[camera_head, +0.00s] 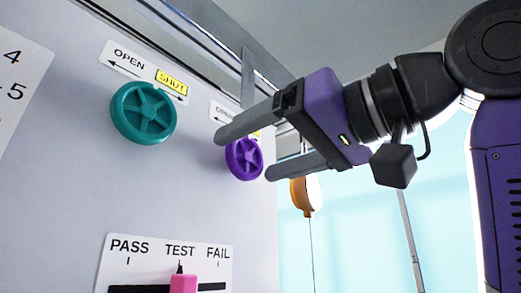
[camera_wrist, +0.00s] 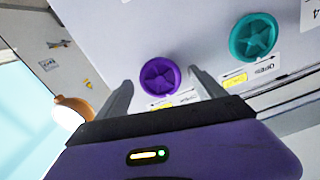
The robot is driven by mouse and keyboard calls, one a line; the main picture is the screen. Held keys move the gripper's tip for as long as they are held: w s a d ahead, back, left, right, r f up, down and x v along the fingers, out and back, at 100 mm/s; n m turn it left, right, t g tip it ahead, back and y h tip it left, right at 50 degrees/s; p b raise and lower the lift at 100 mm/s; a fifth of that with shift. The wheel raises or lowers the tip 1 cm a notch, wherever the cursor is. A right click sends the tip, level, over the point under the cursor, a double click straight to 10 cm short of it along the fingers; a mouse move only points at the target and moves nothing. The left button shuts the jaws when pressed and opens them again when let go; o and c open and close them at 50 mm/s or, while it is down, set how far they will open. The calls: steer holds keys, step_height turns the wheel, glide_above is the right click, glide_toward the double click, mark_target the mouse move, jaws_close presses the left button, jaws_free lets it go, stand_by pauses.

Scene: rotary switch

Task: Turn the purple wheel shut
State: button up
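The purple wheel (camera_head: 244,158) is mounted on the light grey panel, to the right of and below a teal wheel (camera_head: 143,113) in the head view. My gripper (camera_head: 243,152) is open, its two fingers spread on either side of the purple wheel in the picture. In the wrist view the purple wheel (camera_wrist: 160,77) shows between the open fingers (camera_wrist: 163,85), with no finger seen closed on it. Whether the fingertips reach the wheel's depth is hard to tell. The purple wheel's label (camera_head: 222,113) is mostly hidden behind my upper finger in the head view.
The teal wheel has an OPEN/SHUT label (camera_head: 145,72) above it, with SHUT in yellow. A PASS/TEST/FAIL slider with a pink knob (camera_head: 183,284) is at the panel's bottom. An orange hanging object (camera_head: 304,196) is beyond the panel's right edge. A metal rail runs along the panel's top.

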steer(key=b+v, duration=0.2)
steer(key=v, duration=0.6)
steer(key=shift+b, duration=0.3)
stand_by(0.4)
